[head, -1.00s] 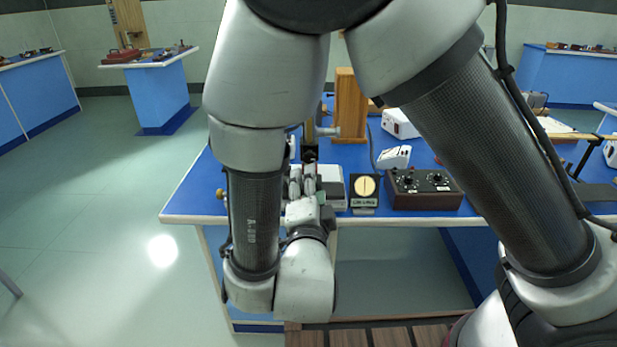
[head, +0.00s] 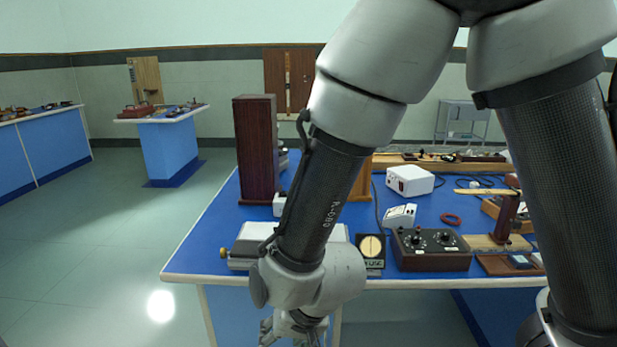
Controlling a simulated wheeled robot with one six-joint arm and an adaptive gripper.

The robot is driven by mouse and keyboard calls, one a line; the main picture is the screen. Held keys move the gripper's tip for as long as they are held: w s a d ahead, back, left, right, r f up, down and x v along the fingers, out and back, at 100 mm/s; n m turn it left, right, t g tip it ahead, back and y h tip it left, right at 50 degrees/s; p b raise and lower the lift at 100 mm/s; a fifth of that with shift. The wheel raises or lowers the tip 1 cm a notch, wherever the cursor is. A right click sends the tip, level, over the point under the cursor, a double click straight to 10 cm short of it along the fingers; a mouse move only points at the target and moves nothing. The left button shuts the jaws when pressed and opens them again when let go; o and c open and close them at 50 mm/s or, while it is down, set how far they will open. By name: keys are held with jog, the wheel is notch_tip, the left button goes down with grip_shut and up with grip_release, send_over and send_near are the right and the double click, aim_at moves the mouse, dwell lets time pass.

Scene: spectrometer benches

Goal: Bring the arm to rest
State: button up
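My arm hangs down across the middle of the head view, in front of the near blue bench (head: 215,243). My gripper (head: 291,338) is at the bottom edge, pointing down in front of the bench's front edge and below its top. Its fingertips are cut off by the frame, so I cannot tell whether it is open or shut. I see nothing held in the part that shows.
The bench carries a tall dark wooden box (head: 256,150), a dark control box with knobs (head: 431,249), a small dial meter (head: 371,252), a white box (head: 410,180) and a red ring (head: 451,219). Open floor (head: 110,260) lies to the left.

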jog(key=d+r+h, duration=0.1)
jog(key=d+r, duration=0.7)
jog(key=d, duration=0.5)
jog(key=d+r+t+h, duration=0.1)
jog(key=d+r, duration=0.8)
jog(key=d, duration=0.5)
jog(key=s+d+r+m+t+h, duration=0.1)
jog(key=d+r+h, duration=0.1)
jog(key=d+r, duration=0.7)
jog(key=d, duration=0.5)
jog(key=shift+d+r, duration=0.2)
jog(key=shift+r, duration=0.05)
